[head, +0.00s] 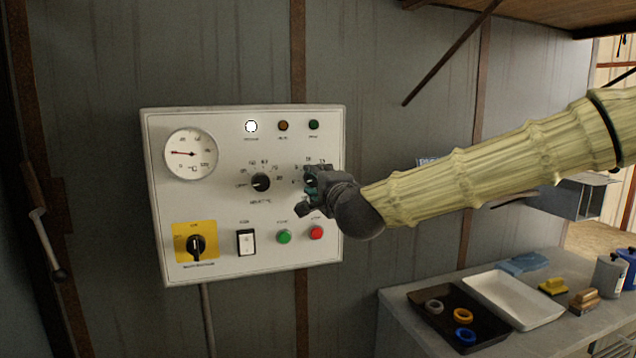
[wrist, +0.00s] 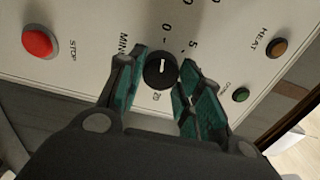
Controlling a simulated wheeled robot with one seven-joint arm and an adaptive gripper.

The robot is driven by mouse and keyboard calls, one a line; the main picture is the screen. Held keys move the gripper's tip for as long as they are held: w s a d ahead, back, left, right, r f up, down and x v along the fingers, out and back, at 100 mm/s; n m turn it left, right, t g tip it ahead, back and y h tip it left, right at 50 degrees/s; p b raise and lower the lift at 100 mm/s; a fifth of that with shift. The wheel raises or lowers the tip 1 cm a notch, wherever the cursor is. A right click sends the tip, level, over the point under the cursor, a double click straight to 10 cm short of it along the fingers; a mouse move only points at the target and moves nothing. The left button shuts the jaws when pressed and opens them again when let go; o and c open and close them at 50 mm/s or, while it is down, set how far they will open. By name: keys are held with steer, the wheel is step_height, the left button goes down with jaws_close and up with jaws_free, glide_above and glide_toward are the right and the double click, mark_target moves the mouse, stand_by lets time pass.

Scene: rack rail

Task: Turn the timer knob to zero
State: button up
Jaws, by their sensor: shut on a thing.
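The timer knob (wrist: 158,72) is round and black with a short white mark, on the white control panel (head: 215,120). In the wrist view it sits between the teal pads of my gripper (wrist: 162,70), which is shut on it from both sides. A printed 0 lies just above the knob there, with a 5 to its upper right and a 20 below. I cannot read exactly which number the mark faces. In the head view my gripper (head: 312,190) covers the timer knob on the panel's right side.
A second black knob (head: 261,182) is to the left. Below are the green button (head: 284,237), red button (head: 316,233), white rocker switch (head: 246,242) and yellow-backed rotary switch (head: 196,243). A bench (head: 405,300) with trays stands at lower right.

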stand_by(0.3)
steer(key=o, duration=1)
steer(key=shift+o, duration=0.2)
steer(key=v, duration=1.2)
